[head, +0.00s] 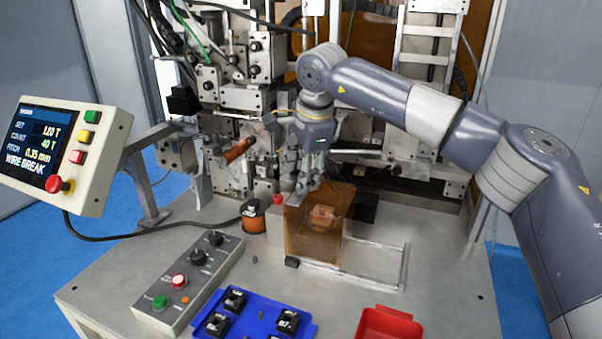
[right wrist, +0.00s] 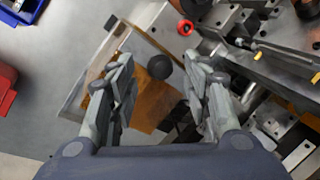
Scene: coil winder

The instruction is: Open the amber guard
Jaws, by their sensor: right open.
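In the right wrist view the guard (right wrist: 146,110) lies below and between my fingers. A dark round knob (right wrist: 159,66) shows between the fingertips, apparently on the guard's upper part. My right gripper (head: 309,184) is open, pointing down at the top edge of the guard; it also shows in the right wrist view (right wrist: 162,74). I cannot tell whether a finger touches the knob. My left gripper is not in view.
A metal rail frame (head: 404,268) lies right of the guard. A red button (head: 278,199) and copper spool (head: 254,222) stand to its left. A control box (head: 187,285), blue tray (head: 255,311) and red bin (head: 385,325) are in front. The winder stands close behind.

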